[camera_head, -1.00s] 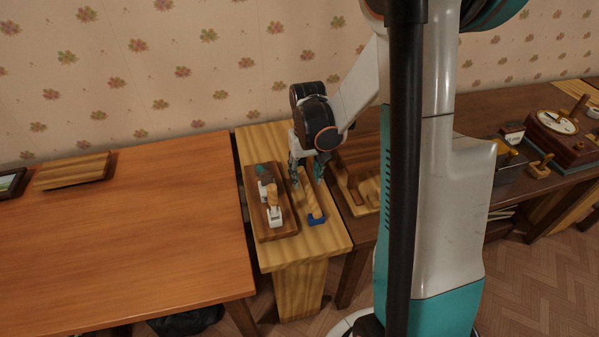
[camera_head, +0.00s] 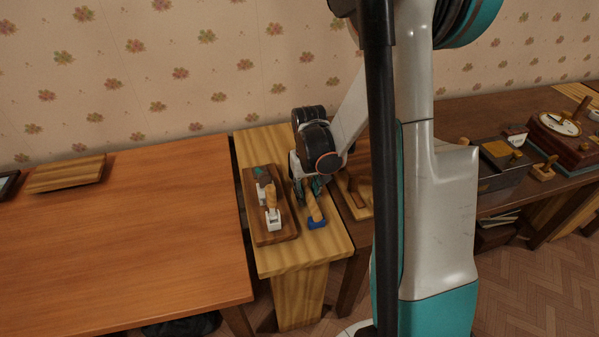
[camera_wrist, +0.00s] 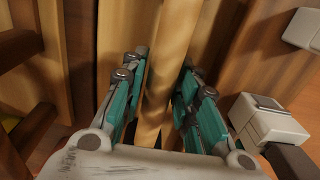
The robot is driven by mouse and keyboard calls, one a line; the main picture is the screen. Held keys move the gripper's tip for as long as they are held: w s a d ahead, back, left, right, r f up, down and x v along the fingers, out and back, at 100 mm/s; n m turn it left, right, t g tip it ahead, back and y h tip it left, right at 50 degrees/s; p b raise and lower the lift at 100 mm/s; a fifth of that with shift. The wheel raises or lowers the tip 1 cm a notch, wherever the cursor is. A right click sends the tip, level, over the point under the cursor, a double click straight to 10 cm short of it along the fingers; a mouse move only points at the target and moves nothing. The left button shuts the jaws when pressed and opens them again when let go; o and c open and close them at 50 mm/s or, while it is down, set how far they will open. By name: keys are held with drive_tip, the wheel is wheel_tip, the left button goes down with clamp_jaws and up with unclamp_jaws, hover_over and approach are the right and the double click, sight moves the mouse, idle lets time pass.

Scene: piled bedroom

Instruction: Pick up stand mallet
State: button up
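What looks like the mallet, a light wooden handle with a blue piece at its near end (camera_head: 316,222), lies on the narrow light-wood stand (camera_head: 290,260). My gripper (camera_head: 311,190) is low over the far part of the handle and partly hides it. In the wrist view, the handle (camera_wrist: 160,85) runs between the two teal fingers of my gripper (camera_wrist: 163,70). The fingers are apart on either side of it, with small gaps still visible.
A brown wooden tray (camera_head: 258,228) holding white-and-wood tools lies close left of the handle. An orange-brown table (camera_head: 120,240) stands at the left. A dark table with boxes (camera_head: 505,160) stands at the right. The patterned wall is behind.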

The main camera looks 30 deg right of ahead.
sight(307, 188)
clamp_jaws()
drive_tip(key=shift+r, duration=0.15)
wheel_tip(307, 188, up, 20)
drive_tip(key=p, duration=0.7)
drive_tip(key=shift+c, duration=1)
unclamp_jaws()
clamp_jaws()
